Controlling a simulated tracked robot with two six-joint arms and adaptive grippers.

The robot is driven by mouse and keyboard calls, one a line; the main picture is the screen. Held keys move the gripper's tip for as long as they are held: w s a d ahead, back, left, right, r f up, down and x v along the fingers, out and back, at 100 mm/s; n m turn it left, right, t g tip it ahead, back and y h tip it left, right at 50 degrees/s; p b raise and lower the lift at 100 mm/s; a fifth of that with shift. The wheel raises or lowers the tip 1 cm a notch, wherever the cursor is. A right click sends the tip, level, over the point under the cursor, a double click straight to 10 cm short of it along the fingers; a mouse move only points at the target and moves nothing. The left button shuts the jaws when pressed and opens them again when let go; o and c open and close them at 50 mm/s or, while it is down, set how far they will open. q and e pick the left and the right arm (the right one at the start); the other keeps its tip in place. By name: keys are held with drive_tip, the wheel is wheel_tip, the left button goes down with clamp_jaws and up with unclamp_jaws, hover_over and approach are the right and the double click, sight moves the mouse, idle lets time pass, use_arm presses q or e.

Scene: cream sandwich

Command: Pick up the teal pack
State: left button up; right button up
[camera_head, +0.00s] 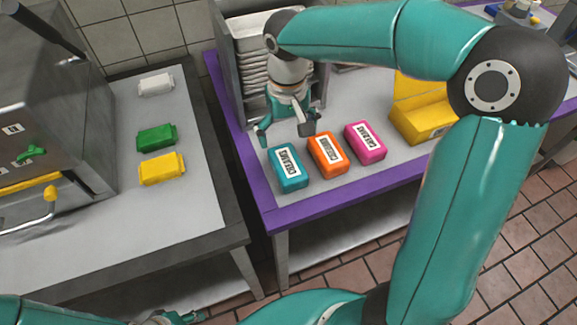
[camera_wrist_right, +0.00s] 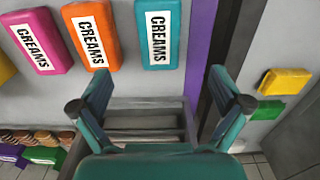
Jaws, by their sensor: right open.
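The teal pack (camera_head: 275,172), with a white label reading "CREAMS", lies flat at the left end of a row on the purple-edged table (camera_head: 350,194). My right gripper (camera_head: 286,134) is open and empty, just behind and above the teal pack, apart from it. In the right wrist view the teal pack (camera_wrist_right: 176,60) lies at the top centre, beyond and between the spread fingers (camera_wrist_right: 158,85). Part of my left gripper (camera_head: 178,317) shows at the bottom edge of the head view; its jaws cannot be made out.
An orange pack (camera_head: 314,160) and a pink pack (camera_head: 378,152) lie right of the teal one. A yellow bin (camera_head: 432,130) stands further right. A metal rack (camera_head: 228,72) stands behind my gripper. White, green and yellow packs lie on the left counter (camera_head: 190,205), across a gap.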

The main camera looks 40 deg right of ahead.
sight(288, 162)
wheel_tip(288, 162, down, 6)
drive_tip(key=shift+f, duration=0.15)
drive_tip(key=shift+w+d+f+p, duration=0.15)
drive_tip(key=shift+f+p, duration=0.15)
drive_tip(key=shift+f, duration=1.05)
drive_tip(key=shift+w+f+p, duration=0.1)
drive_tip(key=shift+f+p, duration=0.2)
drive_tip(key=shift+f, duration=1)
drive_tip(key=shift+c, duration=0.3)
drive_tip(key=c, duration=1.2)
drive_tip(key=shift+r, duration=0.1)
wheel_tip(288, 162, up, 20)
